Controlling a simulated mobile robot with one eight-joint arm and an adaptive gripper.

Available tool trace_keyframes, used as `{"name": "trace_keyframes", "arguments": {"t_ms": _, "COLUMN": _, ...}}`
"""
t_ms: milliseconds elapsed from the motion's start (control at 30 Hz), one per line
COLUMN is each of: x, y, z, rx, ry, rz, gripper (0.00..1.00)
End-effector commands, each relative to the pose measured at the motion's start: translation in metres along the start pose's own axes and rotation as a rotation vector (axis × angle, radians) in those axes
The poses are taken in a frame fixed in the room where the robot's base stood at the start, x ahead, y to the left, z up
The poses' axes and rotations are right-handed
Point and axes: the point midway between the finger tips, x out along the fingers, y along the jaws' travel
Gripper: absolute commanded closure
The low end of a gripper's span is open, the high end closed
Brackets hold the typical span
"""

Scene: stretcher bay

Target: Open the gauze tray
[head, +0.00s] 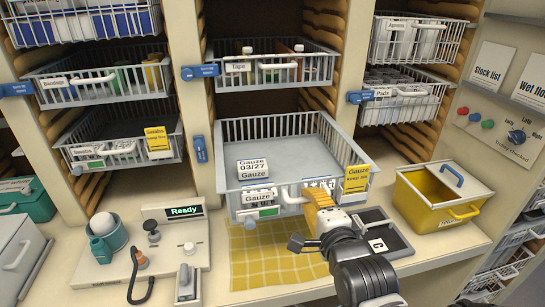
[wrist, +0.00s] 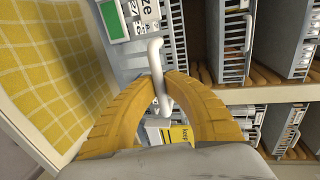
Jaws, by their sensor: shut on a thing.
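The gauze tray (head: 305,155) is a grey wire basket in the middle column, in the head view. It stands out well past the shelf front, with much of its floor showing. Two white gauze packs, one at the left (head: 253,168) and one at the front, lie in it. A yellow "Gauze keep dry" card (head: 356,179) hangs at its front right corner. My gripper (head: 312,196) is shut on the tray's white front handle (head: 289,198). In the wrist view the yellow fingers (wrist: 162,82) close around the handle bar (wrist: 155,55).
A yellow checked cloth (head: 275,258) lies on the counter below the tray. A dark pad (head: 380,232) and a yellow bin (head: 437,205) are at the right. A "Ready" device (head: 180,240) stands at the left. The tape tray (head: 270,68) is above.

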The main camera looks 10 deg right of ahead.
Motion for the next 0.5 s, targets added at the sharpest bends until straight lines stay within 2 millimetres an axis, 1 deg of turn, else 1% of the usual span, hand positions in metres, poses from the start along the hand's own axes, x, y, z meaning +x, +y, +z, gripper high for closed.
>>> {"name": "trace_keyframes", "arguments": {"t_ms": 300, "x": -0.0003, "y": -0.0003, "z": 0.0, "rx": 0.0, "ry": 0.0, "rz": -0.001, "gripper": 1.0}}
{"name": "trace_keyframes", "arguments": {"t_ms": 333, "x": -0.0003, "y": -0.0003, "z": 0.0, "rx": 0.0, "ry": 0.0, "rz": -0.001, "gripper": 0.85}}
{"name": "trace_keyframes", "arguments": {"t_ms": 400, "x": -0.0002, "y": -0.0003, "z": 0.0, "rx": 0.0, "ry": 0.0, "rz": -0.001, "gripper": 0.66}}
{"name": "trace_keyframes", "arguments": {"t_ms": 500, "x": -0.0002, "y": -0.0002, "z": 0.0, "rx": 0.0, "ry": 0.0, "rz": -0.001, "gripper": 0.66}}
